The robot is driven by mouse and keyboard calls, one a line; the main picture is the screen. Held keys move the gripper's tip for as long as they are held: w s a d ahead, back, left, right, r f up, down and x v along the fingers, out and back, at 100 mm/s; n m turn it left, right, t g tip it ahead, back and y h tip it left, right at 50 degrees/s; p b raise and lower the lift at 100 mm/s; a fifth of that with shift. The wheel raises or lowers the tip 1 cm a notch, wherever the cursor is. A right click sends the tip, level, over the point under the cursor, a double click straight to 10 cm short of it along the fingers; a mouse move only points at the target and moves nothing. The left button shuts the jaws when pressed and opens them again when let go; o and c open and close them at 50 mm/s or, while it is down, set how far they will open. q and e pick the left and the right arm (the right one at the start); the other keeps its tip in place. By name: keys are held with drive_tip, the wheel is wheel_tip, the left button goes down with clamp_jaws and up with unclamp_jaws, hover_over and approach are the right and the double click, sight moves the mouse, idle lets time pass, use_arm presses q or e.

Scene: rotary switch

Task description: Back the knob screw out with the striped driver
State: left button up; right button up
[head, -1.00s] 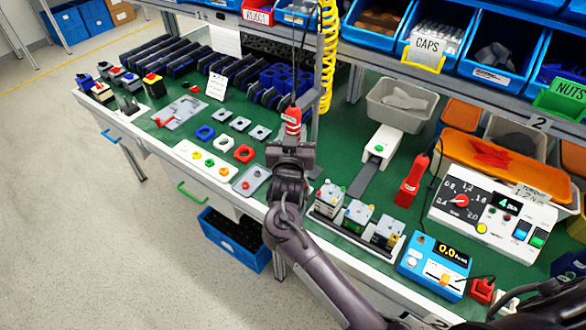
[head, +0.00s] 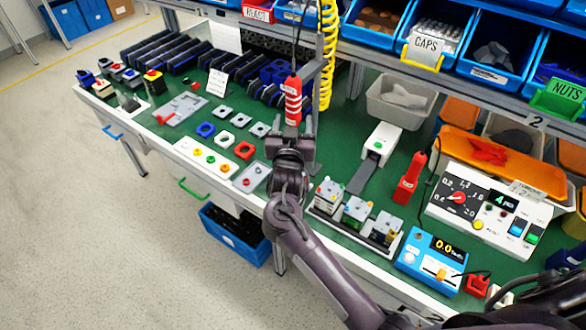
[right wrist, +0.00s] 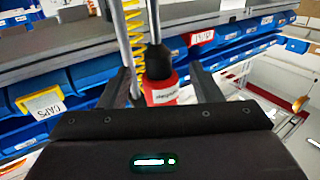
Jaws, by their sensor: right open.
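The striped driver (head: 292,101), red with white bands and a dark end, stands upright above the bench in the head view. My right gripper (head: 293,134) is open just below and around its lower part. In the right wrist view the driver's red body and black collar (right wrist: 159,75) show between the two spread fingers (right wrist: 165,92); contact cannot be told. Several small switch units (head: 357,209) sit in a white holder at the front of the bench. I cannot make out the knob screw. My left gripper is not in view.
A plain red driver (head: 410,177) stands on the bench to the right, near the torque panel (head: 490,212) and a blue meter (head: 433,262). A yellow coiled hose (head: 328,60) and grey post hang close to the striped driver. Blue bins (head: 440,35) line the shelf behind.

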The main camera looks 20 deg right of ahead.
drive_tip(key=p+v, duration=0.3)
drive_tip(key=v, duration=0.4)
drive_tip(key=shift+p, duration=0.3)
idle(0.5)
